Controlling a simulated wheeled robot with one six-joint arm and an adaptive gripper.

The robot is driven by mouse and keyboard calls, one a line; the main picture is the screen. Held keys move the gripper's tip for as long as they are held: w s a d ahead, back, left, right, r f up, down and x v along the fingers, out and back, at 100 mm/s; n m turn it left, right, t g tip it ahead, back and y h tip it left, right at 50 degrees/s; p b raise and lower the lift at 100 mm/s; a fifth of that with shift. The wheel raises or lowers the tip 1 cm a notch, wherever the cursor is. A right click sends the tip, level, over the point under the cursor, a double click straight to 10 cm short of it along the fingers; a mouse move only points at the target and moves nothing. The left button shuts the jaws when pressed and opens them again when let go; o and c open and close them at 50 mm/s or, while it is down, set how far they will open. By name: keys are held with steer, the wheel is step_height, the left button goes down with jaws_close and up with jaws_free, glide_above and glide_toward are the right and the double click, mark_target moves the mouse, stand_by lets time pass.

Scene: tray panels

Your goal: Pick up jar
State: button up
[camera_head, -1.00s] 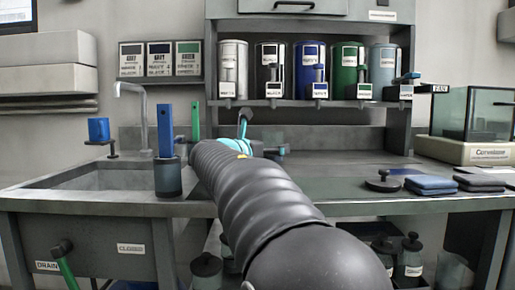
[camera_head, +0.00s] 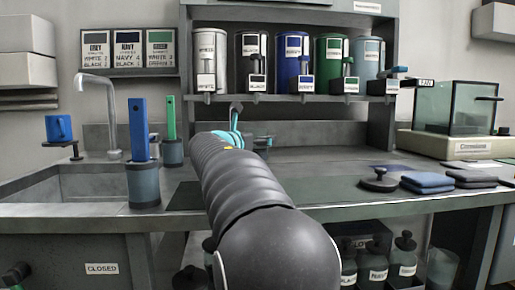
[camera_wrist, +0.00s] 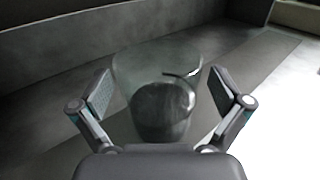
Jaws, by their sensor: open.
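A clear glass jar (camera_wrist: 158,90) with a darker lower part stands in the wrist view, between the two fingers of my gripper (camera_wrist: 160,82). The fingers are spread wide, one on each side, with a visible gap from the jar. In the head view my gripper (camera_head: 250,126) shows as small teal and dark parts beyond my arm, over the back of the counter. I cannot make out the jar in that view; my arm and gripper may hide it.
A dispenser shelf (camera_head: 285,105) hangs behind the gripper. A sink (camera_head: 85,185) and two cups with upright blue (camera_head: 138,130) and green (camera_head: 170,118) handles are left. A dark round lidded piece (camera_head: 380,181), folded cloths (camera_head: 427,182) and a glass case (camera_head: 457,107) are right.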

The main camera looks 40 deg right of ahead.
steer(key=c, duration=1.7)
steer(key=shift+r, duration=0.15)
steer(key=shift+c, duration=0.2)
